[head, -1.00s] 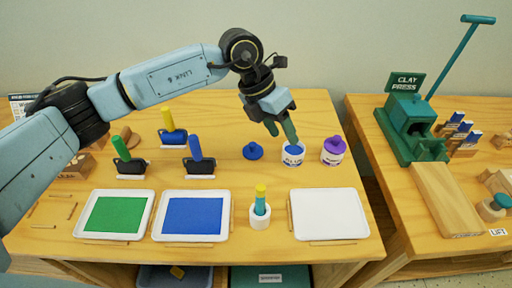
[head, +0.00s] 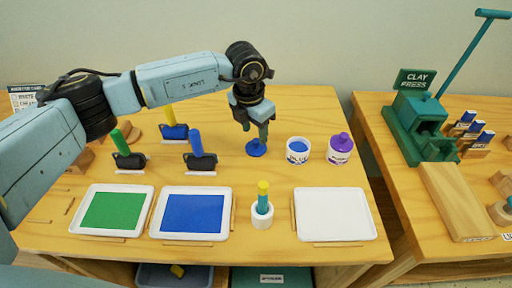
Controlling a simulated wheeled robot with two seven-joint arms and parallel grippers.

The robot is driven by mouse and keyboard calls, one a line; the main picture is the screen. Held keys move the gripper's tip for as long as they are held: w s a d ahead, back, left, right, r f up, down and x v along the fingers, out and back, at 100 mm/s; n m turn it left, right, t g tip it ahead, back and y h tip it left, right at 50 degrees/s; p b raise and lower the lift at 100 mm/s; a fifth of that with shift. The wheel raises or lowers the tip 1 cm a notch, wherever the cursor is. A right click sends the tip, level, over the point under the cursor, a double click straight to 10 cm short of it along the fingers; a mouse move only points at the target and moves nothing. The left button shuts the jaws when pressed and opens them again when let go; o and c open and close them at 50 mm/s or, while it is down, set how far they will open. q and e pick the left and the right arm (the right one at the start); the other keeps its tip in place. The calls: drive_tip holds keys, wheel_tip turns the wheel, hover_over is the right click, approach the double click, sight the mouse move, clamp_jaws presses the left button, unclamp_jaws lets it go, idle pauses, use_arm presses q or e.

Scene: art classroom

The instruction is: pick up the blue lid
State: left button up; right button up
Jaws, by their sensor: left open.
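The blue lid (head: 256,150) lies on the wooden table, left of the open blue paint jar (head: 298,151). It is a flat disc with a small knob. My left gripper (head: 254,131) points down just above and behind the lid, open, with its fingertips close to the knob. I cannot tell whether the fingers touch the lid. My right gripper is out of view.
A white jar with a purple lid (head: 340,147) stands right of the blue jar. Brayers with green, blue and yellow handles stand to the left. Green, blue and white trays (head: 333,239) and a cup (head: 262,222) line the front.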

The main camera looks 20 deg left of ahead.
sight(256, 140)
use_arm(q)
drive_tip(key=f, duration=0.3)
drive_tip(key=shift+w+d+f, duration=0.1)
drive_tip(key=shift+w+f, duration=0.2)
drive_tip(key=shift+f, duration=0.05)
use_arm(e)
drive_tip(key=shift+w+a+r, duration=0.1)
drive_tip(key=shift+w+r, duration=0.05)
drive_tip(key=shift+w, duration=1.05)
use_arm(q)
clamp_jaws()
